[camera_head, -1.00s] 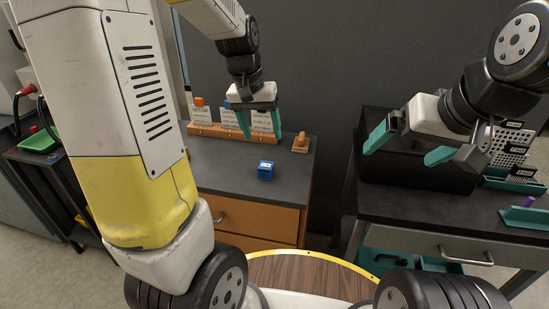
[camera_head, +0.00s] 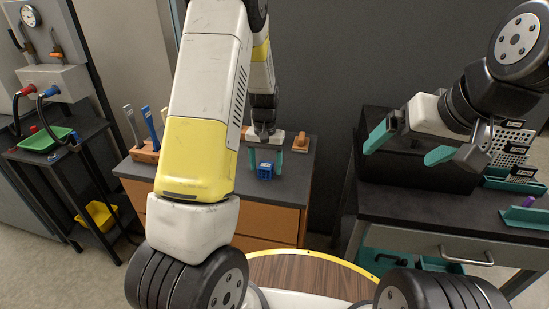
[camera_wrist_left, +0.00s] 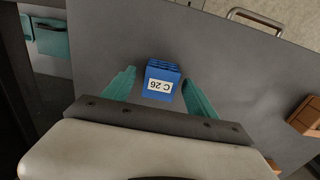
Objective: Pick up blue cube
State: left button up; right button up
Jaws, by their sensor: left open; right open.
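The blue cube (camera_head: 265,169) sits on the dark top of the wooden-fronted cabinet. It is a small lattice block, and in the left wrist view the cube (camera_wrist_left: 161,80) shows a white label reading "C 26". My left gripper (camera_head: 266,166) is open above the cabinet top, one teal finger on each side of the cube. In the left wrist view the cube lies between the fingertips of my left gripper (camera_wrist_left: 158,80), with a gap on both sides. My right gripper (camera_head: 408,147) is open and empty in front of the dark box at the right.
A wooden block (camera_head: 301,144) stands right of the cube. A rack with blue-handled tools (camera_head: 150,125) is at the cabinet's left. A dark box (camera_head: 420,165) stands on the right bench. A green tray (camera_head: 46,138) lies on the left cart.

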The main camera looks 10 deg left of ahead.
pick_arm(q)
jog(key=shift+f, duration=0.6)
grip_shut()
